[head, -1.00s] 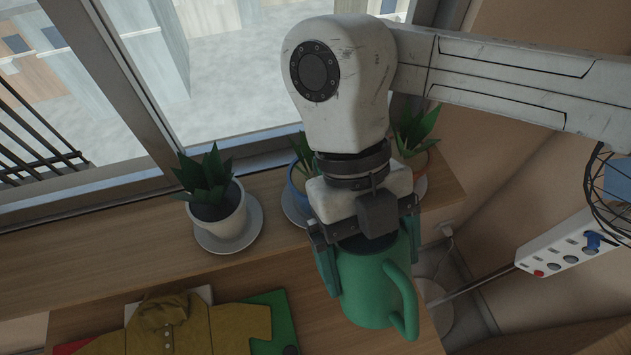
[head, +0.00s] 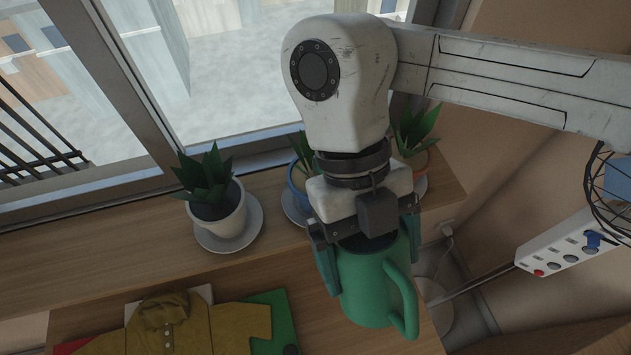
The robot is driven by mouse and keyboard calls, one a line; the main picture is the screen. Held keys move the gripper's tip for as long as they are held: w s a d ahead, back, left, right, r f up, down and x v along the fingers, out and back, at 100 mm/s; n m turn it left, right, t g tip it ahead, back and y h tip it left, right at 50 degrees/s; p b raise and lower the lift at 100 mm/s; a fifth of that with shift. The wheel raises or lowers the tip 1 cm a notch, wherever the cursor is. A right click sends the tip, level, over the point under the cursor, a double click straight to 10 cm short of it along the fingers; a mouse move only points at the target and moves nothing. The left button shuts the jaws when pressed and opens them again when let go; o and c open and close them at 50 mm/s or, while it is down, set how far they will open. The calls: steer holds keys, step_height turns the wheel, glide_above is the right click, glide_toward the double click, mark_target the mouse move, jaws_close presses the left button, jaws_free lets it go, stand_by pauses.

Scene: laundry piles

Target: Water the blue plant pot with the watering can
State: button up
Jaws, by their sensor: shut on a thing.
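My gripper (head: 368,258) is shut on the green watering can (head: 366,290), with a finger on each side of its body. The can's curved handle (head: 403,290) faces right. I cannot see its spout. The can is held in front of the window sill, below the pots in the picture. The blue plant pot (head: 297,186) stands on a saucer on the sill behind my gripper. Its leaves (head: 304,152) and left rim show; my arm hides most of the rest.
A white pot (head: 222,218) with a plant stands on a saucer to the left. A terracotta pot (head: 420,160) stands to the right, partly hidden by my arm. Folded clothes (head: 172,328) lie on the wooden surface below. A power strip (head: 566,247) is at the right.

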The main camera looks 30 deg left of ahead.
mark_target(377, 243)
steer(key=shift+r, duration=0.1)
steer(key=shift+d+r+t+y+b, duration=0.1)
steer(key=shift+r+t+y+b, duration=0.25)
steer(key=shift+t+y+b, duration=0.45)
steer(key=shift+r+t+y+b, duration=0.3)
steer(key=shift+t+y+b, duration=0.3)
steer(key=shift+y+b, duration=0.5)
steer(key=shift+r+t+y+b, duration=0.65)
steer(key=shift+r+y, duration=0.1)
steer(key=shift+y, duration=0.15)
steer(key=shift+r, duration=0.1)
steer(key=shift+r, duration=0.1)
steer(key=shift+r+p, duration=1.2)
steer(key=shift+r, duration=1.7)
